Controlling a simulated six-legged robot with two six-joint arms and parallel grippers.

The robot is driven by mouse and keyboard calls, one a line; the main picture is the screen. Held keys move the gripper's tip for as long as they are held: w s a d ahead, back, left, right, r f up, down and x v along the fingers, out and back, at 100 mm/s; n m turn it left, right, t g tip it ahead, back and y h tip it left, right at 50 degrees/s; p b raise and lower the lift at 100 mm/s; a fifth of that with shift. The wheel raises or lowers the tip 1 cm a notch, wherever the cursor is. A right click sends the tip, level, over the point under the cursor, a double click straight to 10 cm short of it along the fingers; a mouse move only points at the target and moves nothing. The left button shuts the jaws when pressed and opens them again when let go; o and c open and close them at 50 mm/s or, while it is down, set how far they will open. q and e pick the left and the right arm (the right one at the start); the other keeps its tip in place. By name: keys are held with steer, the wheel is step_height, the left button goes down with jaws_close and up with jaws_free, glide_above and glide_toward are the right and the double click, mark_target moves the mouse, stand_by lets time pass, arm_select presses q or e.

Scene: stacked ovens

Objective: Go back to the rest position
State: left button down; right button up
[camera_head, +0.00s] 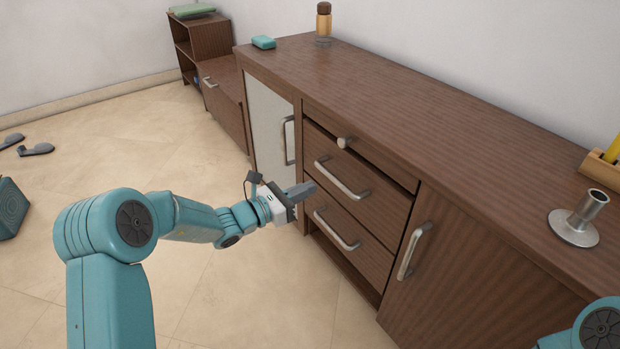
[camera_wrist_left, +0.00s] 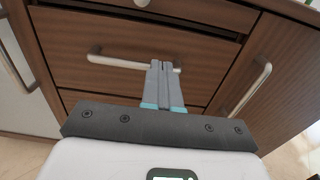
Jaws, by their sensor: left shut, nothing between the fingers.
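My left gripper (camera_head: 303,190) is shut and empty. In the head view it is stretched out in front of the wooden cabinet's drawers, close to the middle drawer handle (camera_head: 341,180). In the left wrist view its closed fingers (camera_wrist_left: 163,80) overlap a drawer handle (camera_wrist_left: 110,62); I cannot tell whether they touch it. My right gripper is out of view; only a piece of my right arm shows at the bottom right of the head view.
The long wooden cabinet (camera_head: 480,130) fills the right side. The tiled floor (camera_head: 110,160) at the left is mostly clear.

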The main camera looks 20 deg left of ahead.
arm_select(q)
steer(key=s+d+f+m+g, duration=0.4)
steer(key=s+d+f+g, duration=0.25)
steer(key=f, duration=0.45)
steer(key=s+f+m+g+y, duration=0.2)
steer(key=s+f+m, duration=0.4)
steer(key=s+m, duration=0.3)
steer(key=s+d+f+m+g+y, duration=0.1)
steer(key=s+f+m+g+y, duration=0.2)
steer(key=s+f+m, duration=0.5)
steer(key=s+f+m+g+y, duration=0.2)
steer(key=s+f+m, duration=0.3)
steer(key=s, duration=0.7)
step_height(320, 180, up, 27)
steer(key=p, duration=2.6)
steer(key=shift+w+f, duration=0.15)
steer(key=shift+w, duration=0.2)
steer(key=shift+a, duration=0.1)
steer(key=shift+a, duration=0.15)
